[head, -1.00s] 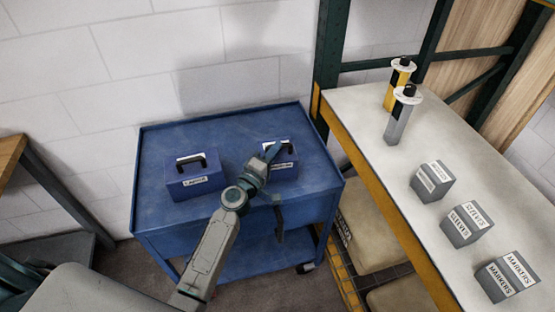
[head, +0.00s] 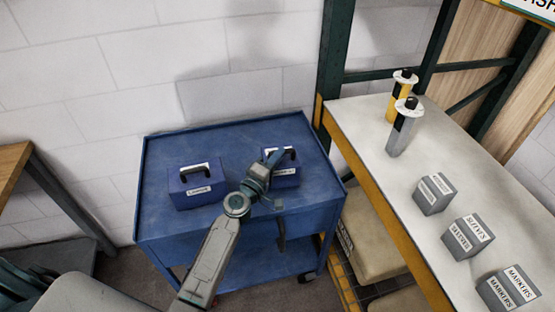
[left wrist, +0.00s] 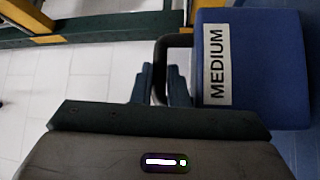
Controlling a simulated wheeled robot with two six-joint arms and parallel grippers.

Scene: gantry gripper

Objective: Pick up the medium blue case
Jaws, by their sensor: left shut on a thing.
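The medium blue case (head: 284,180) sits at the right on the blue cart top, partly hidden behind my arm in the head view. In the left wrist view the case (left wrist: 265,70) shows its white MEDIUM label (left wrist: 216,63) and a dark handle (left wrist: 161,52). My left gripper (head: 275,157) is at the handle, with its two fingers (left wrist: 161,85) shut on either side of it. I cannot tell whether the case is raised off the cart. My right gripper is out of view.
A blue case labelled LARGE (head: 197,188) stands left on the cart (head: 163,150). A workbench (head: 360,118) on the right holds grey boxes (head: 433,195) and two canisters (head: 403,127). A dark green post rises behind the cart's right corner.

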